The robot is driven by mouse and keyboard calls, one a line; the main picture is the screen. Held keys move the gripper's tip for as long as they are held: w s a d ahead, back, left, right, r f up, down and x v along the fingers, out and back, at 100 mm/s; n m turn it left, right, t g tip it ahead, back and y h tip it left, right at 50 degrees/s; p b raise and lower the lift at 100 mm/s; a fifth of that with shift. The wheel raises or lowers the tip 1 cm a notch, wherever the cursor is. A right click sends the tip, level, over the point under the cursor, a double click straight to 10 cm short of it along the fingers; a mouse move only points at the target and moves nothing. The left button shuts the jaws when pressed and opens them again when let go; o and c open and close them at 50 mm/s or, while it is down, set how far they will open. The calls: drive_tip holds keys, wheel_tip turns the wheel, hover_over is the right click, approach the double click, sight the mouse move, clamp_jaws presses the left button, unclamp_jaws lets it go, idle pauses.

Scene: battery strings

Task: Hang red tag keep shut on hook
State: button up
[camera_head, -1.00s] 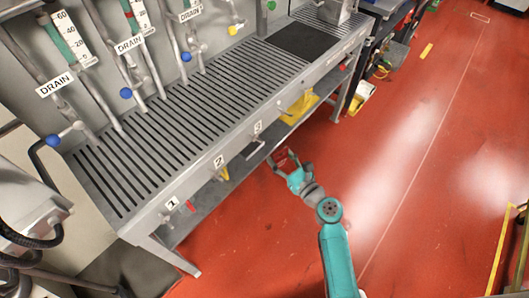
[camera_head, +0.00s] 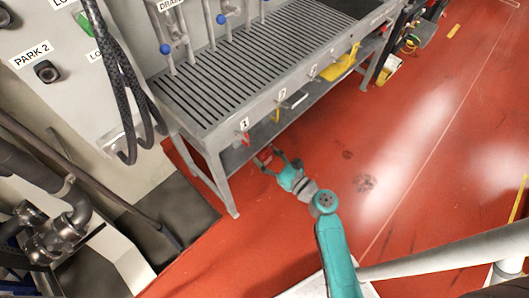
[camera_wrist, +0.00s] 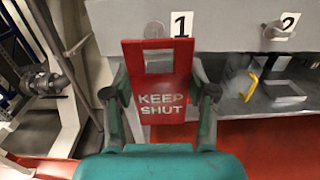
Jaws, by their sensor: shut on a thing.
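My gripper (camera_wrist: 160,94) is shut on a red tag (camera_wrist: 161,115) with white letters reading KEEP SHUT. The tag is upright and faces the wrist camera, with a rectangular opening near its top. Behind its top edge is a round grey hook end (camera_wrist: 154,30), left of the number 1 label (camera_wrist: 181,24). I cannot tell whether tag and hook touch. In the head view, my gripper (camera_head: 271,160) is low in front of the bench's near end, below the number 1 label (camera_head: 244,124); the tag is hard to make out against the red floor.
A grey slatted bench (camera_head: 222,88) has numbered positions along its front edge. A cabinet with black cables (camera_head: 125,85) stands left. Red floor right is open.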

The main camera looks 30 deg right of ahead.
sight(235, 135)
drive_tip(key=shift+a, duration=0.4)
drive_tip(key=shift+w+a, duration=0.2)
drive_tip(key=shift+w, duration=0.1)
drive_tip(key=shift+f+x, duration=0.2)
drive_tip(key=shift+x, duration=1.8)
drive_tip(key=shift+f+x, duration=0.2)
drive_tip(key=shift+x, duration=1.75)
drive_tip(key=shift+w+a+f, duration=0.2)
drive_tip(key=shift+w+f, duration=0.35)
drive_tip(key=shift+w, duration=0.15)
drive_tip(key=o, duration=1)
